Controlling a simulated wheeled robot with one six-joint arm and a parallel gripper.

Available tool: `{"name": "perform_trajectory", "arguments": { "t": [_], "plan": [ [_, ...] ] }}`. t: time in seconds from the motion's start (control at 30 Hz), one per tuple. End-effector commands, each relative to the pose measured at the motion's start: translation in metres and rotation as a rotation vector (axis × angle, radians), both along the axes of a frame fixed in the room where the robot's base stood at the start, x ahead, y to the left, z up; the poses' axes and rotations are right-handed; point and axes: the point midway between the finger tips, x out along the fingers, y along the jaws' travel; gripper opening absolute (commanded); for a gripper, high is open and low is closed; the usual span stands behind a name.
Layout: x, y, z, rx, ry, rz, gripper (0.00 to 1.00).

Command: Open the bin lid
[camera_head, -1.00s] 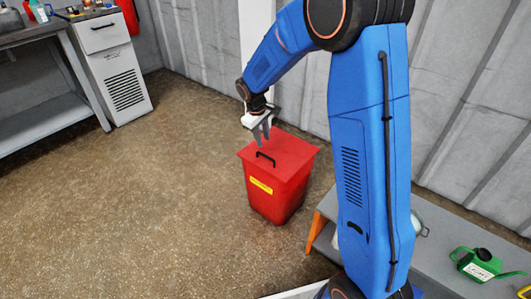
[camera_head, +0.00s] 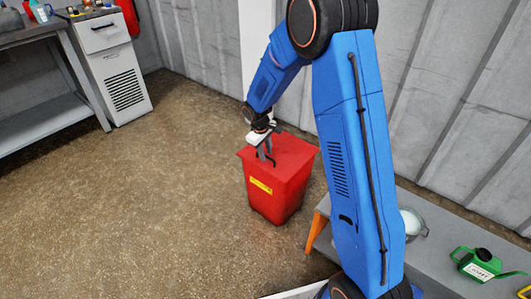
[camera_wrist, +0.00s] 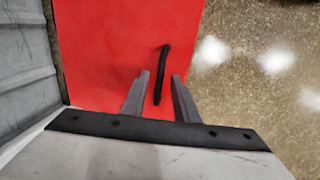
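The red bin (camera_head: 274,194) stands on the floor with a yellow label on its front. Its red lid (camera_head: 296,156) is closed; it also fills much of the wrist view (camera_wrist: 105,50). The lid has a black handle (camera_wrist: 162,72), partly hidden by my gripper in the head view. My gripper (camera_head: 264,154) points down over the lid at the handle. In the wrist view, my gripper's fingers (camera_wrist: 160,82) are apart, with the near end of the handle showing between them. I cannot tell whether either finger touches it.
A grey wall runs close behind the bin. A low grey bench (camera_head: 446,236) with a green can (camera_head: 479,264) on it stands at right. A workbench (camera_head: 45,122) and a white cabinet (camera_head: 118,75) stand at left. The floor left of the bin is clear.

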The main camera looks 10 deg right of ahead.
Motion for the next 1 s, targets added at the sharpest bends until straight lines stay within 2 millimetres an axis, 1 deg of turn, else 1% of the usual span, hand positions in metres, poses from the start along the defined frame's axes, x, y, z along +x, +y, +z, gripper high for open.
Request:
{"name": "perform_trajectory", "arguments": {
  "t": [0.03, 0.1, 0.37, 0.57, 0.77, 1.0],
  "plan": [
    [0.000, 0.000, 0.000, 0.000, 0.000, 0.000, 0.16],
    [0.000, 0.000, 0.000, 0.000, 0.000, 0.000, 0.00],
    [0.000, 0.000, 0.001, 0.002, 0.001, 0.000, 0.00],
    [0.003, -0.002, 0.009, 0.025, 0.015, -0.002, 0.00],
    [0.007, -0.009, 0.028, 0.083, 0.056, -0.004, 0.00],
    [0.017, -0.023, 0.059, 0.195, 0.135, -0.004, 0.00]
  ]
}}
